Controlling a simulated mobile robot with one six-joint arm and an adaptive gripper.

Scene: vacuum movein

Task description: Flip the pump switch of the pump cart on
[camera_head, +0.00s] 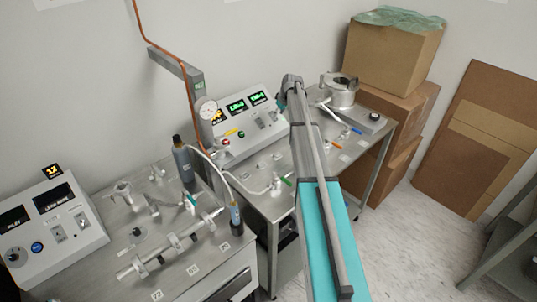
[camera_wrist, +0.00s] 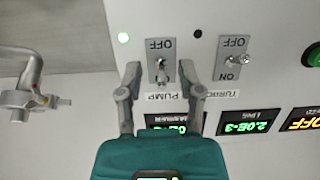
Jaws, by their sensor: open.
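The pump switch (camera_wrist: 161,71) is a small metal toggle on the white panel of the pump cart (camera_head: 245,125). In the wrist view, where the lettering is upside down, "OFF" shows above it and "PUMP" below it. I cannot tell surely which way its lever leans. My gripper (camera_wrist: 161,72) is open, one finger on each side of the toggle, with visible gaps to both. No contact shows. In the head view my gripper (camera_head: 283,95) is at the panel's right side, and my arm hides part of the panel there.
The turbo switch (camera_wrist: 236,60) is right of my gripper in the wrist view. Lit displays (camera_head: 236,107) face forward. A metal chamber (camera_head: 342,92) stands right of the panel. A bench with a leak-test box (camera_head: 50,220) is at left.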

